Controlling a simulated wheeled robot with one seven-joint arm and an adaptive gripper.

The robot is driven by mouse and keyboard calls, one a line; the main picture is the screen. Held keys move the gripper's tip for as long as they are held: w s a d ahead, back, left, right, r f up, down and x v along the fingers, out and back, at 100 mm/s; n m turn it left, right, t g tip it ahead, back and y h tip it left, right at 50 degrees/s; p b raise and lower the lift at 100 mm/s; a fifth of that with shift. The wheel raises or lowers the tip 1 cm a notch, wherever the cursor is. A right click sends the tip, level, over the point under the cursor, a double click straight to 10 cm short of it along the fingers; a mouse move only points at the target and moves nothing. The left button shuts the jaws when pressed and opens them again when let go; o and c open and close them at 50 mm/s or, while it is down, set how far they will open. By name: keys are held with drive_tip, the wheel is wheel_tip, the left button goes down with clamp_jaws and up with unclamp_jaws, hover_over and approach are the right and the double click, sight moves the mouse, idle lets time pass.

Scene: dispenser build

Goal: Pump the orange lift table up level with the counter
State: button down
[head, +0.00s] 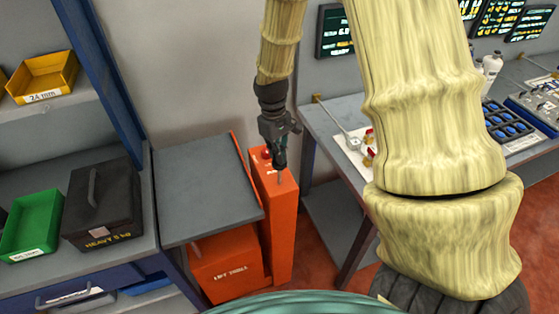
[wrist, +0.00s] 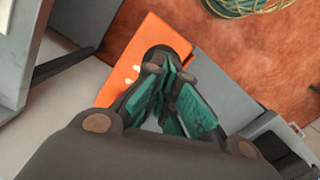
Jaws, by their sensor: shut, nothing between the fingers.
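The lift table has a grey top (head: 205,190), an orange base (head: 225,268) lettered "LIFT TABLE" and an orange post (head: 281,230) at its right side. A small red knob (head: 266,153) shows near the post's top. My gripper (head: 281,176) points down over the post's top, shut and empty. In the wrist view, the teal fingers (wrist: 168,72) are together over the orange post top (wrist: 125,75), beside white marks. A dark round part lies at the fingertips, partly hidden; I cannot tell whether they touch it. The grey top lies close beside the left counter (head: 145,225); exact level is unclear.
On the left counter stand a black box (head: 103,205) marked "HEAVY 5 kg" and a green bin (head: 32,222). A blue shelf upright (head: 103,70) rises behind. A grey bench (head: 335,118) with bottles and panels stands to the right. A cable coil (wrist: 245,6) lies on the floor.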

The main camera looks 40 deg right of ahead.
drive_tip(key=shift+f+b, duration=1.3)
drive_tip(key=shift+f, duration=2.4)
drive_tip(key=shift+w+a+r+p, duration=0.1)
drive_tip(key=shift+w+r+p, duration=0.3)
drive_tip(key=shift+w, duration=0.1)
drive_tip(key=shift+w+a+r+p, duration=0.15)
drive_tip(key=shift+w+p, duration=0.2)
drive_tip(key=shift+w, duration=0.75)
drive_tip(key=shift+s, duration=0.1)
wheel_tip(320, 180, up, 12)
drive_tip(key=w, duration=0.1)
drive_tip(key=shift+w, duration=0.15)
